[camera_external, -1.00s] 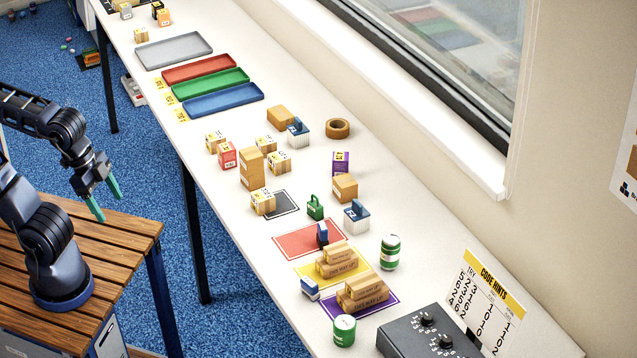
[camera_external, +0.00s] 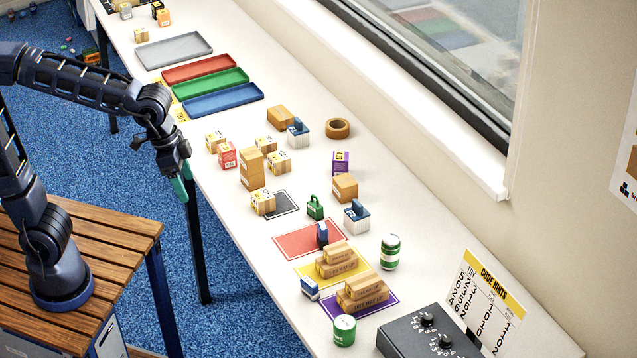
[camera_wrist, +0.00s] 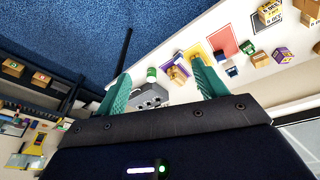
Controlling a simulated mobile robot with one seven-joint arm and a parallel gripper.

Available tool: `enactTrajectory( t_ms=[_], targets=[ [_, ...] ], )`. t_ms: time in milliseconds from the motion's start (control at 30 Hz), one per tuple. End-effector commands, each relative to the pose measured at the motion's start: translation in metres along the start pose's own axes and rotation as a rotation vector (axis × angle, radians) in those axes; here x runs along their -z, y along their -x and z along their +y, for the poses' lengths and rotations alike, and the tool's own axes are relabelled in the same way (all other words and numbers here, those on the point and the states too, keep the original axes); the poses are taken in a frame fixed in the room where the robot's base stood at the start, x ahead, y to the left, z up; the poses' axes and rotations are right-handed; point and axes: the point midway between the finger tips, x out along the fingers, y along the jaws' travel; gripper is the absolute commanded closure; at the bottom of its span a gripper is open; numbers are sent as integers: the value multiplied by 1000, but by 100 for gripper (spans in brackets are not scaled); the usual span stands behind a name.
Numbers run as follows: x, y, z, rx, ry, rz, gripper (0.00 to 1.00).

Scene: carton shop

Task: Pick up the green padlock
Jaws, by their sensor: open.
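The green padlock (camera_external: 315,207) stands upright on the white table, between the black mat and a blue-topped white box, just behind the red mat. It also shows small in the wrist view (camera_wrist: 248,50), near the red mat. My gripper (camera_external: 183,188) has green fingers and hangs over the gap between the wooden bench and the table's near edge, well left of the padlock. In the wrist view my gripper (camera_wrist: 160,85) is open and empty, its two fingers wide apart.
Small cartons (camera_external: 252,170) stand left of the padlock. The red mat (camera_external: 295,243) holds a blue item; yellow and purple mats hold stacked wooden blocks. A green-and-white can (camera_external: 390,252) stands to the right. Red, green and blue trays (camera_external: 222,100) lie farther back.

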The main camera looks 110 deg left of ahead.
Motion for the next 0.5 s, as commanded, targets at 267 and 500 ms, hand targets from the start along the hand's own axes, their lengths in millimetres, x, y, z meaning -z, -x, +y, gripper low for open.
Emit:
enactTrajectory(
  t_ms=[267, 500],
  targets=[
    [75, -38, -45, 23, 129, -49, 29],
    [130, -80, -94, 40, 237, -88, 29]
  ],
)
